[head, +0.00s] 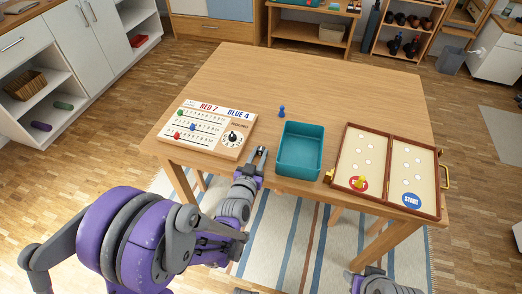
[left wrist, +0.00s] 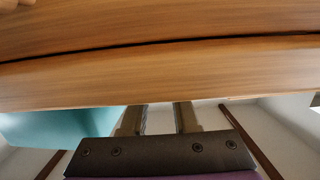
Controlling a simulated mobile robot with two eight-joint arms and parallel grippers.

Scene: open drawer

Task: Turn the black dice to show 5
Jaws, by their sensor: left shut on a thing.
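No black dice can be made out in either view. A round dial with a black middle (head: 233,137) is on the right part of the scoreboard (head: 205,130), which reads RED 7 and BLUE 4. My left gripper (head: 258,155) is at the table's front edge, between the scoreboard and the teal bin. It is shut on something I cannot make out. In the left wrist view its fingers (left wrist: 160,118) stand apart and reach up to a wooden edge (left wrist: 160,75), their tips partly hidden. My right gripper is not in view; only part of my right arm shows.
The teal bin (head: 300,127) stands right of my left gripper, with a blue pawn (head: 282,112) behind it. An open wooden game case (head: 345,180) with a yellow piece (head: 360,182) is farther right. The back of the table (head: 310,75) is clear.

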